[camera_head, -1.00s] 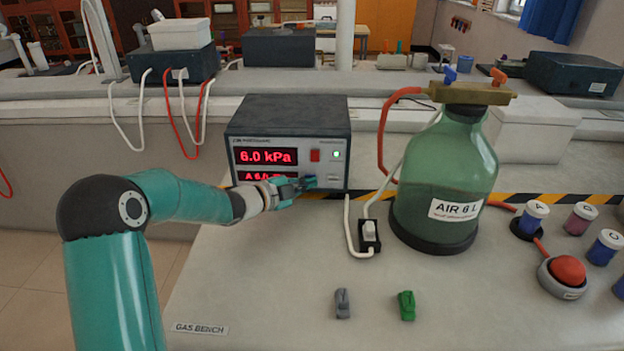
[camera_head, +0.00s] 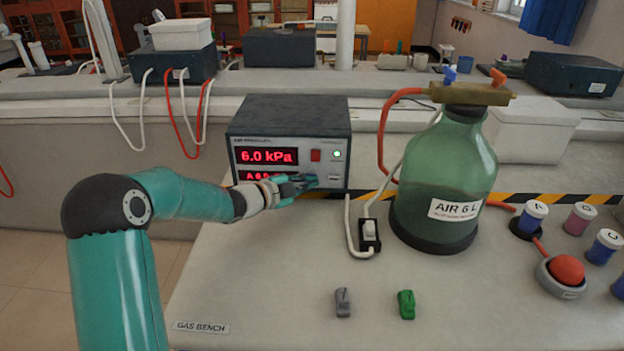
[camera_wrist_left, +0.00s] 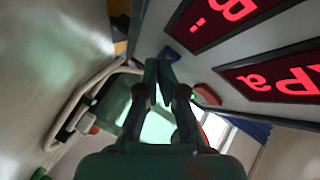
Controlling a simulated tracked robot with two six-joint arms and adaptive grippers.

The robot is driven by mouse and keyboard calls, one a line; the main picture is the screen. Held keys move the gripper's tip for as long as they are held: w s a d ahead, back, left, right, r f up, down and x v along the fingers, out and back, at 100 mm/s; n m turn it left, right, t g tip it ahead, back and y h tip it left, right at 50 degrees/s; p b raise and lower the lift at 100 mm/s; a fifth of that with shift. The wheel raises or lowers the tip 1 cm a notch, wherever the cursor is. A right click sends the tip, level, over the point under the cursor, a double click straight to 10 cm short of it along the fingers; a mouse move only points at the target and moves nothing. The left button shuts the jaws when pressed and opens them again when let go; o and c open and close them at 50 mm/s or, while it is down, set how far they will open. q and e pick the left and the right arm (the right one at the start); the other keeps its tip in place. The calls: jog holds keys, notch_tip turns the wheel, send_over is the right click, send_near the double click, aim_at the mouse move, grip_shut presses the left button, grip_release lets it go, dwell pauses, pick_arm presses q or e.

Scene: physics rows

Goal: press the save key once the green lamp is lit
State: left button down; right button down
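The meter (camera_head: 290,120) stands at the back of the bench and shows red 6.0 kPa above a second, partly covered red line. Its small green lamp (camera_head: 337,154) looks lit, right of a red button (camera_head: 315,155). My left gripper (camera_head: 308,181) is at the lower front of the meter, fingers together and empty. In the left wrist view its fingertips (camera_wrist_left: 158,65) are close beside a small blue key (camera_wrist_left: 172,55) on the panel; I cannot tell whether they touch. The key's label is not legible. My right gripper is not in view.
A green AIR bottle (camera_head: 445,170) stands right of the meter, with a white switch (camera_head: 369,235) and cable between. A grey clip (camera_head: 342,303) and a green clip (camera_head: 406,305) lie in front. A red push-button (camera_head: 567,270) and labelled jars are at the right.

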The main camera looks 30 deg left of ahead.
pick_arm(q)
jog(key=shift+s+d+f+b, duration=0.1)
jog(key=shift+s+f+b, duration=0.1)
jog(key=shift+f+b, duration=0.25)
jog(key=shift+s+d+r, duration=0.1)
jog(key=shift+s, duration=0.1)
jog(key=shift+s+d, duration=0.15)
jog(key=shift+b, duration=0.3)
jog(key=shift+s+d+b, duration=0.35)
jog(key=shift+s+b, duration=0.15)
jog(key=shift+s, duration=0.05)
jog(key=shift+s+d+b, duration=0.35)
jog(key=shift+s+b, duration=0.1)
jog(key=shift+s, duration=0.1)
jog(key=shift+s+d+b, duration=0.5)
jog(key=shift+s+d, duration=0.1)
jog(key=shift+s, duration=0.3)
jog(key=shift+s+r, duration=0.1)
jog(key=shift+s, duration=0.05)
